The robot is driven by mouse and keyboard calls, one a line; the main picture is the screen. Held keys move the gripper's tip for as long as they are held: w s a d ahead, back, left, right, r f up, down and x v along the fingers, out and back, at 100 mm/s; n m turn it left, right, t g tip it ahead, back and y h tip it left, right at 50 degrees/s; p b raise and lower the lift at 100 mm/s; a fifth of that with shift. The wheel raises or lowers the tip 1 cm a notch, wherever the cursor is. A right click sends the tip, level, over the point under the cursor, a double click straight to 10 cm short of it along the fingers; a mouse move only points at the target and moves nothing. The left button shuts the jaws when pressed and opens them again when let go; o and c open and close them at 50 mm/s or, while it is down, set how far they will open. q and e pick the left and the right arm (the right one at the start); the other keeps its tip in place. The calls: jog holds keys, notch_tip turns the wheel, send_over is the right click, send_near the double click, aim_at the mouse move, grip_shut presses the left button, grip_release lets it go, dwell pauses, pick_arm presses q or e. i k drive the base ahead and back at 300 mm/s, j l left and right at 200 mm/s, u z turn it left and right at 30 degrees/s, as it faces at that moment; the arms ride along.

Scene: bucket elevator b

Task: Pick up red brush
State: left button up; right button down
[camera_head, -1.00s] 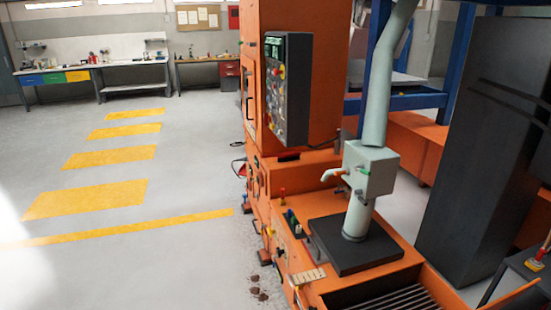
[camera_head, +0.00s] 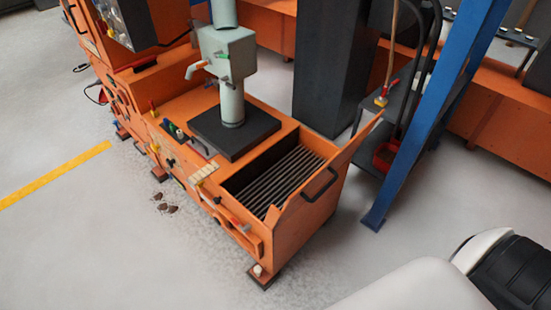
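I cannot make out a thing that is clearly a red brush. A small red piece (camera_head: 239,225) sits at the front side of the orange machine (camera_head: 318,205), too small to identify. A red, scoop-like thing (camera_head: 386,156) is low beside the blue post, below dark hanging hoses; I cannot tell whether it is a brush. Neither gripper is in view. A white and black part of my own arm shows at the lower right.
The machine holds a slatted grate bin (camera_head: 285,180) and a black plate (camera_head: 235,135) under a grey-green pipe box (camera_head: 228,52). A blue post (camera_head: 432,110) stands on the right. Brown bits (camera_head: 165,208) lie on the floor.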

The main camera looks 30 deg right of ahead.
aim_at(150, 60)
jog(key=i+j+u, duration=0.15)
jog(key=i+j, duration=0.2)
jog(key=i+j+u, duration=0.1)
jog(key=i+j, duration=0.15)
jog(key=i, duration=0.25)
jog(key=i+j+u, duration=0.15)
jog(key=i, duration=0.3)
jog(key=i+j+u, duration=0.1)
jog(key=i+j, duration=0.15)
jog(key=i, duration=0.2)
jog(key=i+j+u, duration=0.15)
jog(key=i, duration=2.15)
jog(key=i+z, duration=0.4)
jog(key=i+j+z, duration=0.1)
jog(key=i+z, duration=0.35)
